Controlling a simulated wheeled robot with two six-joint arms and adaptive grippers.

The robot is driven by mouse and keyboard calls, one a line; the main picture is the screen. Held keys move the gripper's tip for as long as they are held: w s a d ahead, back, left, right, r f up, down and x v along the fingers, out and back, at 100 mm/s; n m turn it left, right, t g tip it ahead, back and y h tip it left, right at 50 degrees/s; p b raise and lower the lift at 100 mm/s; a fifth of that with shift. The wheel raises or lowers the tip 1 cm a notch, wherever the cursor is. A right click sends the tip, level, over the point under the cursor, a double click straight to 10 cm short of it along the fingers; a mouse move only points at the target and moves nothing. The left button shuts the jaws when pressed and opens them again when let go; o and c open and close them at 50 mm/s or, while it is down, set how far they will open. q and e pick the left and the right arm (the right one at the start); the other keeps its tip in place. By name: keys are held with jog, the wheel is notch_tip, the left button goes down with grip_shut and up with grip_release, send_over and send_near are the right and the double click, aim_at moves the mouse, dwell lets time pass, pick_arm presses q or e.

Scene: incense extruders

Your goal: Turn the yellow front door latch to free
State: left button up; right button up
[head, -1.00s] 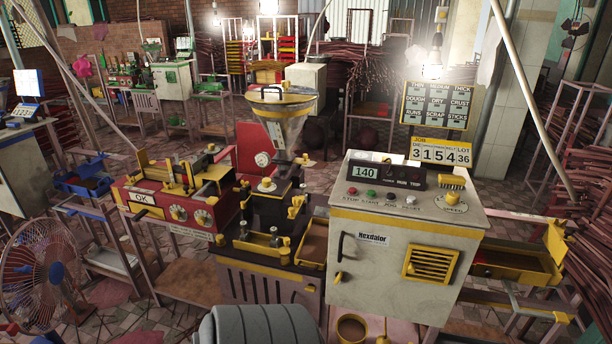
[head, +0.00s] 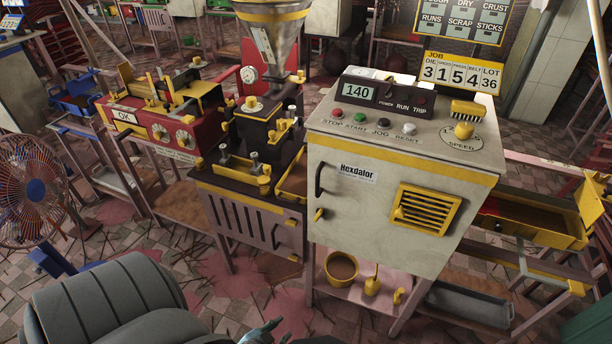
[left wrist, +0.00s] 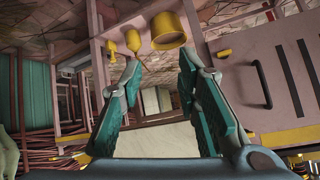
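The cream cabinet marked Hexdalor (head: 376,215) stands right of centre in the head view, its front door closed. The small yellow latch (head: 319,214) is at the door's left edge, below the black handle (head: 319,179). My left gripper (head: 265,330) shows only in part at the bottom edge of the head view, low and in front of the cabinet, apart from the latch. In the left wrist view my left gripper (left wrist: 157,85) has its teal fingers spread with nothing between them. I cannot make out the latch there. My right gripper is not in view.
Below the cabinet, a shelf holds a yellow-rimmed pot (head: 341,267) and small yellow items. Left of the cabinet stands a brown slotted cupboard (head: 245,220) with its own handle. A fan (head: 33,190) is at far left. The floor in front is open.

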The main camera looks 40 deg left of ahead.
pick_arm(q)
jog(key=w+a+r+t+b, duration=0.2)
jog(key=w+t+b, duration=0.25)
jog(key=w, duration=0.25)
jog(key=t+y+b, duration=0.3)
jog(key=t+b, duration=0.2)
jog(key=t, duration=0.3)
send_near(317, 218)
jog(key=f+v, duration=0.1)
jog(key=v, duration=0.6)
jog(key=w+r, duration=0.3)
jog(key=x, duration=0.7)
jog(key=b+x, duration=0.1)
jog(key=x, duration=0.3)
jog(key=shift+w+a+f, duration=0.25)
jog(key=shift+a+f, duration=0.05)
jog(key=shift+f, duration=0.05)
jog(key=shift+w+r, duration=0.1)
jog(key=shift+w, duration=0.1)
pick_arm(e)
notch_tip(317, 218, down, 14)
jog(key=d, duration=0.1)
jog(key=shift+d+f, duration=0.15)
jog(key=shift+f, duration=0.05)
pick_arm(q)
jog(key=shift+c, duration=0.4)
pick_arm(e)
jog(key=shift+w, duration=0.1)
pick_arm(q)
grip_shut()
